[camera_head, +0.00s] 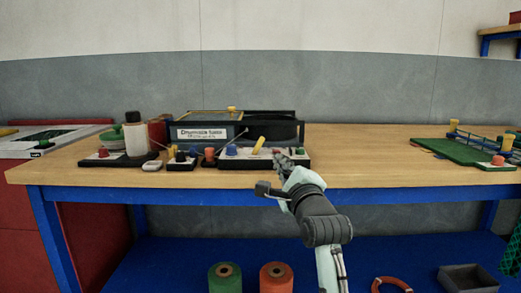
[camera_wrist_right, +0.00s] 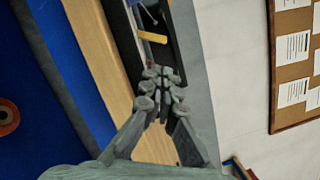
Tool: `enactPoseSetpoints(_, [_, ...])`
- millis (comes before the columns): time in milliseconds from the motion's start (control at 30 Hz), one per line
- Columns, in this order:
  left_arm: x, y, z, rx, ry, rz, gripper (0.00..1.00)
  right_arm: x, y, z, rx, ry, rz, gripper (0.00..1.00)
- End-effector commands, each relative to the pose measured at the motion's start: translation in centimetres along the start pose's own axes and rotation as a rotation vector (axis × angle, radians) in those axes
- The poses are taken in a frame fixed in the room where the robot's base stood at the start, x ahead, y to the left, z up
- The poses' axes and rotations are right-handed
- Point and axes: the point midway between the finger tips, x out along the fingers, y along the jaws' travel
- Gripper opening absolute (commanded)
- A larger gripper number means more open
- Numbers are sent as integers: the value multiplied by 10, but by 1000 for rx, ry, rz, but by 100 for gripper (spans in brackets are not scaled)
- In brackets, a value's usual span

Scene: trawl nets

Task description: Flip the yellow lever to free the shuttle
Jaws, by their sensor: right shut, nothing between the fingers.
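The yellow lever (camera_head: 258,145) stands tilted on a black-and-white control panel (camera_head: 235,164) near the front of the table. It also shows as a yellow bar in the right wrist view (camera_wrist_right: 153,37). My right gripper (camera_head: 282,160) is shut and empty just to the right of the lever, at the panel's right end. In the wrist view its closed fingertips (camera_wrist_right: 160,78) are a little apart from the lever. I cannot make out which thing is the shuttle. My left gripper is not in view.
A labelled black-framed box (camera_head: 202,133) stands behind the panel. A white bottle (camera_head: 135,138), a black base (camera_head: 105,161) and small colored knobs are at left. A green net board (camera_head: 460,150) lies far right. The table (camera_head: 375,155) between is clear.

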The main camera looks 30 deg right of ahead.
Motion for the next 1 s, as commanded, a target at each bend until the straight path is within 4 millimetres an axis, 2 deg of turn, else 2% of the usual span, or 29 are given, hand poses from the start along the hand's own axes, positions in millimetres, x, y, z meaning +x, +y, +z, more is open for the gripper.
enactPoseSetpoints(233, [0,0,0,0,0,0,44,0,1,0,-2,0,2,0])
enactPoseSetpoints(367, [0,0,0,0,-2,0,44,8,1,0,-4,0,3,0])
enactPoseSetpoints(800, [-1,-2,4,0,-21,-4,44,81,0,0,-5,0,2,0])
enactPoseSetpoints(1000, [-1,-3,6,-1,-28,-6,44,98,1,0,-5,0,2,0])
